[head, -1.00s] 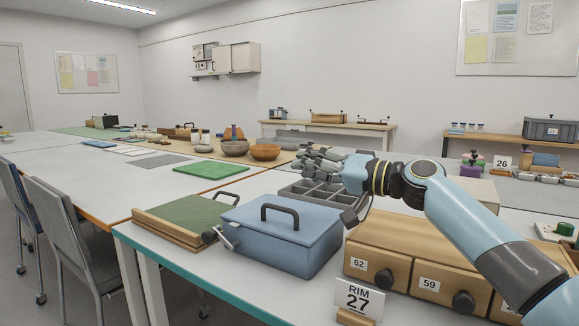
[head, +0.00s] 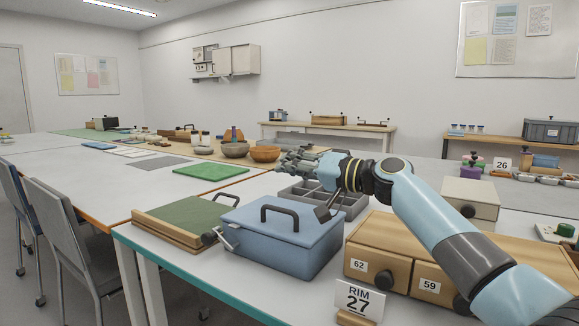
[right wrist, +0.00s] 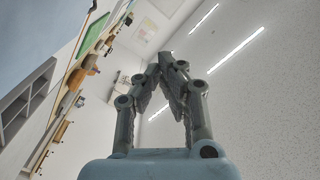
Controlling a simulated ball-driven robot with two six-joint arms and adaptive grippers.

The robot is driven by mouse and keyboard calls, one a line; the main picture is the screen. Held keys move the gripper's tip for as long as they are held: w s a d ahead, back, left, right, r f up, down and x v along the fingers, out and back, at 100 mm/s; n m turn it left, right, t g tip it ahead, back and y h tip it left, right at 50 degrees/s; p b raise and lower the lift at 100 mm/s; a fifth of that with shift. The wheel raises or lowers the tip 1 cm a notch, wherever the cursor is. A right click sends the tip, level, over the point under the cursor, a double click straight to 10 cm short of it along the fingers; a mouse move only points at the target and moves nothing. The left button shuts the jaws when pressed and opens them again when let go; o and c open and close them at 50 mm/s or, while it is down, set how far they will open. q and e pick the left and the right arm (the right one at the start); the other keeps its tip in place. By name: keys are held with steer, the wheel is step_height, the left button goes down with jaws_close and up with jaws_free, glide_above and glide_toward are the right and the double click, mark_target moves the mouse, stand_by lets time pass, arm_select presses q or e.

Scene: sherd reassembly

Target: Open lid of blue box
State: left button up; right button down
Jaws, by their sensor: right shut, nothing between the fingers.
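The blue box (head: 282,238) stands on the near table in the head view. Its lid (head: 283,221) is down, with a dark arched handle (head: 280,214) on top. A metal latch or crank (head: 226,241) shows at its left side. My right gripper (head: 290,160) is above and behind the box, beyond the grey compartment tray, pointing left and away. In the right wrist view its fingers (right wrist: 172,62) meet at the tips, shut with nothing between them. My left gripper is not in view.
A green-topped wooden board (head: 185,218) lies left of the box. A grey compartment tray (head: 325,196) is behind it. A wooden drawer unit (head: 420,250) and a "RIM 27" card (head: 359,299) stand to the right. A small light box (head: 470,198) stands behind the drawers.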

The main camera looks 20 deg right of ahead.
steer(key=c, duration=2)
jaws_free()
steer(key=o, duration=0.6)
steer(key=v, duration=1.2)
